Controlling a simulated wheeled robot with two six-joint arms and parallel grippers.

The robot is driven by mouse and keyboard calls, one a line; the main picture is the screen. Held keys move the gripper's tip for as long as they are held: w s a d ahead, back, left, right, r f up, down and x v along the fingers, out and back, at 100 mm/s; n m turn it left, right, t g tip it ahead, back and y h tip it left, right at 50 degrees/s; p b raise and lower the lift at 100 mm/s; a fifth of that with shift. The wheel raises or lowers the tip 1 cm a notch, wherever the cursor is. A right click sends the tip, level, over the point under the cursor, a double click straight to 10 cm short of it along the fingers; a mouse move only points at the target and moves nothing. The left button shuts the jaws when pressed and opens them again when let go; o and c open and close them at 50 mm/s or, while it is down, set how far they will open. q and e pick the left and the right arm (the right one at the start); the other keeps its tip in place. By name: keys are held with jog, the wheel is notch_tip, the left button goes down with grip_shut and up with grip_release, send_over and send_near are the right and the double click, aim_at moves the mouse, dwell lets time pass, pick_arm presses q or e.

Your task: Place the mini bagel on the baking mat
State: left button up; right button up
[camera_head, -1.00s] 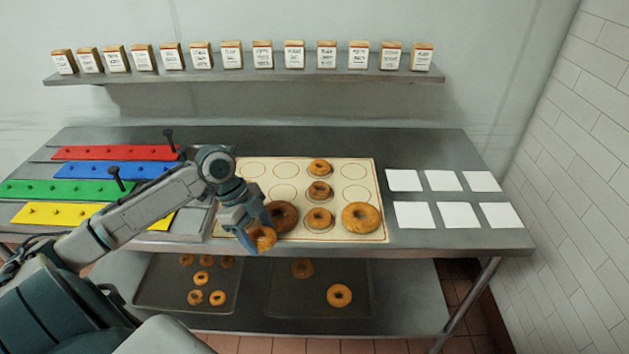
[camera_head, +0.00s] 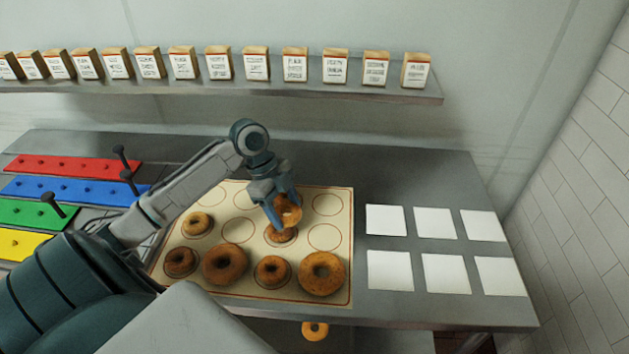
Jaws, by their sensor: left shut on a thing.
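My left gripper (camera_head: 276,212) is shut on a small brown bagel (camera_head: 289,211), held upright on edge. It is above the middle of the cream baking mat (camera_head: 347,225), which has printed circles. Just below is another bagel (camera_head: 281,236) on the mat, partly hidden by the gripper; I cannot tell whether they touch. The front row holds a small bagel (camera_head: 181,262), a large dark bagel (camera_head: 226,264), a small bagel (camera_head: 272,270) and a large golden bagel (camera_head: 322,273). A small bagel (camera_head: 197,223) lies at the left. My right gripper is not in view.
Empty circles show on the mat at the right, in the middle and at the back left. White squares (camera_head: 390,271) lie to the right. Colored pegged strips (camera_head: 75,188) with black knobs are at the left. A shelf of labeled boxes (camera_head: 295,65) hangs behind.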

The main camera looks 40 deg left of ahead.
pick_arm(q)
jog(key=w, duration=0.2)
jog(key=w+d+p, duration=0.1)
jog(key=w, duration=0.2)
jog(key=w+p, duration=0.1)
jog(key=w, duration=0.2)
jog(key=shift+w+d+f, duration=0.2)
jog(key=shift+d+f, duration=0.05)
jog(key=shift+d, duration=0.15)
jog(key=p, duration=0.1)
send_over(330, 205)
jog(key=a, duration=0.1)
jog(key=shift+s+a+f, duration=0.1)
jog(key=shift+s+f, duration=0.2)
jog(key=shift+s, duration=0.05)
jog(key=shift+w+f, duration=0.1)
jog(key=shift+w, duration=0.15)
jog(key=shift+f+p, duration=0.2)
jog(key=shift+p, duration=0.15)
notch_tip(330, 205, down, 3)
jog(key=shift+r+p, duration=0.1)
jog(key=shift+p, duration=0.7)
jog(key=shift+f, duration=0.2)
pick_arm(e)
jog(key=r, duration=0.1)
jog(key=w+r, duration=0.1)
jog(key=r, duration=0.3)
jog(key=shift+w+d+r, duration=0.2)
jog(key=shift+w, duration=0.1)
